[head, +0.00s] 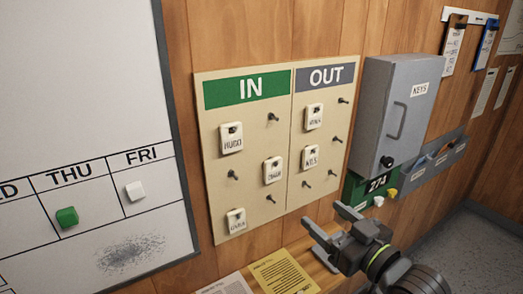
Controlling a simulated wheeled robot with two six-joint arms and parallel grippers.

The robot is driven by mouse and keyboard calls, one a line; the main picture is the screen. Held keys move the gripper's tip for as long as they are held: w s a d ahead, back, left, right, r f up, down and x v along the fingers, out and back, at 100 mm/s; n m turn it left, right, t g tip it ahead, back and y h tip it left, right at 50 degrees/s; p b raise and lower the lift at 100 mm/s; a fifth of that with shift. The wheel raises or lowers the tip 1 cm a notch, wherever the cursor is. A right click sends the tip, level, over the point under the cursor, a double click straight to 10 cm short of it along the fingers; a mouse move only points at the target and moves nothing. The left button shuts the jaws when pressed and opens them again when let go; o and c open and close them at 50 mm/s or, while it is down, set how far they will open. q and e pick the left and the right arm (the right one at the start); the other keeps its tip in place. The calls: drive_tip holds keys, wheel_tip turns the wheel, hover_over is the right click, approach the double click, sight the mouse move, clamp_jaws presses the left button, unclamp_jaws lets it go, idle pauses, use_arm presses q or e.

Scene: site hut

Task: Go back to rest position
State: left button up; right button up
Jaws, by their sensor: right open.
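My right gripper (328,228) is at the lower right of the head view, its arm coming in from the bottom right. Its two fingers are apart with nothing between them. It is in front of the shelf, below the IN/OUT board (279,203). My left gripper is not in the head view. The board has a green IN half and a grey OUT half. White name tags hang on pegs: HUGO (231,144) and two more tags on the IN side, and two tags, one reading NILS (310,163), on the OUT side. Several other pegs are bare.
A grey KEYS cabinet (375,100) is on the wall right of the board. A whiteboard (80,90) with green and white magnets is at left. A yellow sheet (283,272) and a white sheet (226,286) lie on the wooden shelf below. Grey floor (475,240) is free at right.

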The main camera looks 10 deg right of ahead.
drive_tip(key=s+d+f+m+g+h, duration=0.1)
drive_tip(key=s+d+f+g+h, duration=0.2)
drive_tip(key=f, duration=0.5)
drive_tip(key=s+d+f+m+g+h, duration=0.1)
drive_tip(key=s+f+g+h, duration=0.15)
drive_tip(key=s+f, duration=0.4)
drive_tip(key=s+d+f+m+g+h, duration=0.1)
drive_tip(key=s+d+f+m+g, duration=0.2)
drive_tip(key=f, duration=0.6)
drive_tip(key=s+f+g+h, duration=0.2)
drive_tip(key=s+f+g, duration=0.35)
drive_tip(key=s, duration=0.65)
wheel_tip(320, 180, down, 28)
drive_tip(key=d+b, duration=0.3)
drive_tip(key=s+a+f+g+y+b, duration=0.1)
drive_tip(key=s+f+b, duration=0.1)
drive_tip(key=s+f, duration=1.2)
wheel_tip(320, 180, down, 4)
drive_tip(key=shift+a+r+g, duration=0.1)
drive_tip(key=shift+a+g, duration=0.3)
